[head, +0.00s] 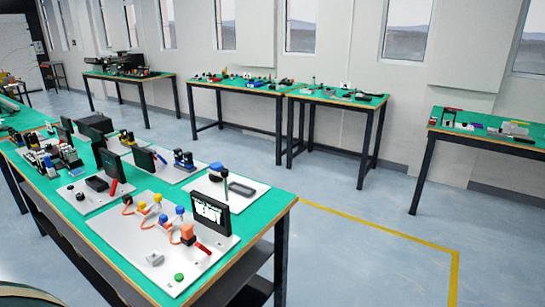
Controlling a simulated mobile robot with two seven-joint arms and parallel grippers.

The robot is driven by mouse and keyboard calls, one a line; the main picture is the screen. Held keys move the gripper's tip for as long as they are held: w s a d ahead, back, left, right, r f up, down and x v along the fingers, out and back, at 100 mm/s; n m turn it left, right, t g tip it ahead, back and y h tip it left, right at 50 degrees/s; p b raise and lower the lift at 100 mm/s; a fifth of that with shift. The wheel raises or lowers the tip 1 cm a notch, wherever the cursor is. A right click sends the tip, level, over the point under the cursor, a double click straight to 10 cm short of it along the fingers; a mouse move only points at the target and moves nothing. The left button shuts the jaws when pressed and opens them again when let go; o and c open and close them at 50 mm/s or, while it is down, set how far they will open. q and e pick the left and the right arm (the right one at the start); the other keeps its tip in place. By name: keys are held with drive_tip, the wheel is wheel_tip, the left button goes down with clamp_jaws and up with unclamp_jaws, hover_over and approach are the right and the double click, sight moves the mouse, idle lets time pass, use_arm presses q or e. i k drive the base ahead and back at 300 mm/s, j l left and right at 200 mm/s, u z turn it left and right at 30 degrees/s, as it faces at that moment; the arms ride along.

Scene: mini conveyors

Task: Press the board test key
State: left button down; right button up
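A white board (130,238) lies on the near end of the long green-topped table at the left. A small green round button (179,277) sits near the board's front corner; no label is readable, so I cannot tell whether it is the board test key. A black display (211,212) with a lit screen stands upright at the board's right edge. Blue, yellow and orange pieces with wires sit along its back. Neither of my grippers is in view.
Other white boards with black screens stand behind on the same table (265,212). Several green-topped tables (235,83) line the far wall, and another table (475,135) stands at the right. The blue-grey floor (360,265) is open, with a yellow line (380,227) on it.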

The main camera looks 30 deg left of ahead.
sight(179, 277)
drive_tip(key=u, duration=1.7)
